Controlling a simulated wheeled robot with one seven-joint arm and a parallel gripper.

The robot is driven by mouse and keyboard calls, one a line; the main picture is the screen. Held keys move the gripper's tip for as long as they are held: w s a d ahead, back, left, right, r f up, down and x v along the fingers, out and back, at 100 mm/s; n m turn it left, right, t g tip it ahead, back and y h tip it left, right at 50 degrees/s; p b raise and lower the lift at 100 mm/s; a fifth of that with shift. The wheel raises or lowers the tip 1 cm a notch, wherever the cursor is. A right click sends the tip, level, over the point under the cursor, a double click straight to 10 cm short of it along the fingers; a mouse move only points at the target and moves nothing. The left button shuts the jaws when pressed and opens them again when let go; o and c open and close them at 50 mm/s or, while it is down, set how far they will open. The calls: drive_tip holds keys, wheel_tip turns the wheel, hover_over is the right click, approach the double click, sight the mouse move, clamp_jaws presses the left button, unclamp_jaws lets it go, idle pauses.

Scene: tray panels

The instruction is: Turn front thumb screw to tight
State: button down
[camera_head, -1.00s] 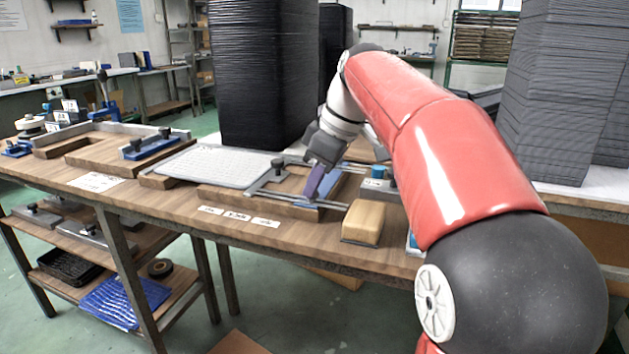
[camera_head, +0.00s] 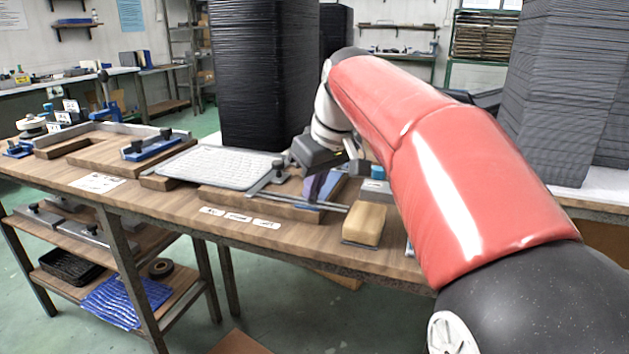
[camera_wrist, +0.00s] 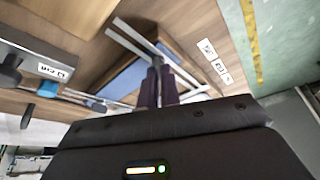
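My gripper (camera_head: 312,200) reaches down over the blue and metal rail fixture (camera_head: 334,183) on the workbench. Its two purple fingers lie side by side, nearly touching, in the wrist view (camera_wrist: 159,70), and no object shows between them. A black thumb screw (camera_head: 278,167) stands on a metal bracket at the left of this fixture, left of my fingers. More dark knobs (camera_head: 165,134) stand on a blue clamp further left. In the wrist view a black knob (camera_wrist: 27,116) shows at the left, away from the fingertips. I cannot tell which is the front screw.
A grey ribbed tray panel (camera_head: 222,167) lies left of the fixture. A wooden block (camera_head: 364,223) sits to its right, near the front edge. White labels (camera_head: 238,217) lie in front. A tall black tray stack (camera_head: 262,75) stands behind and a grey stack (camera_head: 560,100) stands at right.

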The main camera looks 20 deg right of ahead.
drive_tip(key=m, duration=0.2)
drive_tip(key=m+h+p, duration=0.1)
drive_tip(key=m, duration=0.1)
drive_tip(key=m+h+p, duration=0.1)
drive_tip(key=m, duration=0.1)
drive_tip(key=shift+a+r, duration=0.1)
drive_tip(key=shift+a, duration=0.15)
drive_tip(key=m+h+p, duration=0.1)
drive_tip(key=m+h, duration=0.1)
drive_tip(key=m, duration=0.4)
drive_tip(key=shift+p, duration=0.4)
drive_tip(key=shift+h, duration=0.3)
drive_tip(key=c, duration=1.6)
unclamp_jaws()
drive_tip(key=shift+a, duration=0.1)
drive_tip(key=v, duration=0.7)
drive_tip(key=shift+r, duration=0.3)
drive_tip(key=shift+s, duration=0.1)
